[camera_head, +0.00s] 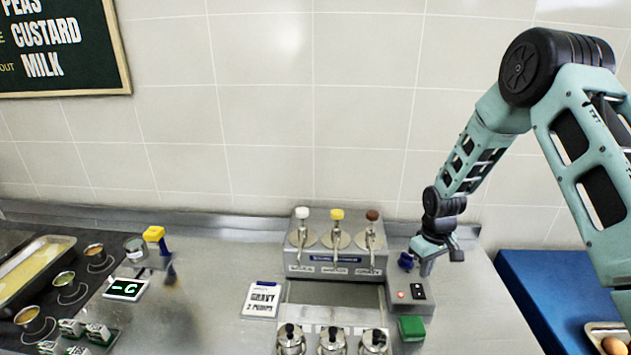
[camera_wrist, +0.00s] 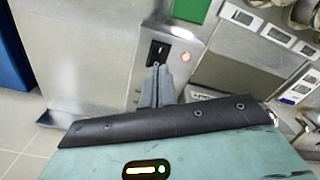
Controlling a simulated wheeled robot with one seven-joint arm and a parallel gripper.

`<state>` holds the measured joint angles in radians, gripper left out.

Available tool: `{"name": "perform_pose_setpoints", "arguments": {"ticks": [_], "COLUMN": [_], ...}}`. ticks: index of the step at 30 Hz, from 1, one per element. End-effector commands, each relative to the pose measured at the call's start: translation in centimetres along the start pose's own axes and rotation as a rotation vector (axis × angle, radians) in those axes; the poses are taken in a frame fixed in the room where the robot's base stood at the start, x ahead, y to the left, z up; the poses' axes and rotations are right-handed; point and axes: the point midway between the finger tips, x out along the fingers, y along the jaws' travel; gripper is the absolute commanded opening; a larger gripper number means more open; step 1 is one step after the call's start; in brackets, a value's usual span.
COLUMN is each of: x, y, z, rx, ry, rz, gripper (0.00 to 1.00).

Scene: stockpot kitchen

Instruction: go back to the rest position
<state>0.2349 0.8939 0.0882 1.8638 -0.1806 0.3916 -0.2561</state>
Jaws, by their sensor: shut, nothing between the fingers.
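My gripper (camera_head: 426,270) is at the right of the three-tap dispenser (camera_head: 336,262), pointing down over a grey control box (camera_head: 410,295) with a red light and a black switch. In the wrist view the two grey fingers (camera_wrist: 158,84) are together and hold nothing. Their tips overlap the view of the black switch (camera_wrist: 157,52), beside the lit red light (camera_wrist: 181,57). I cannot tell whether the tips touch the box. My teal arm comes in from the right side of the head view.
Several metal pots (camera_head: 332,340) stand before the dispenser. A green block (camera_head: 412,328) is beside them. A blue surface (camera_head: 545,295) with eggs lies right. The counter between display and card is mostly clear.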

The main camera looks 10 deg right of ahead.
Motion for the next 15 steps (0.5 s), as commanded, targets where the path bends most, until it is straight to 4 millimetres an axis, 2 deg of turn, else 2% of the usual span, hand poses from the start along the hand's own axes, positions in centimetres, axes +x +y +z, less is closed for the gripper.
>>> {"name": "perform_pose_setpoints", "arguments": {"ticks": [2,5,8,11,15], "x": [-0.1,-1.6,-4.0,-6.6,-9.8], "y": [-0.2,-3.3,-8.1,-13.8,-21.5], "z": [-0.1,-0.6,-0.5,0.7,4.6], "rx": [-0.003,-0.028,-0.069,-0.120,-0.202], "ry": [0.002,0.013,0.025,0.033,0.036], "rz": [-0.001,-0.011,-0.029,-0.049,-0.070], "gripper": [0.00,0.00,0.00,0.00,0.00]}}
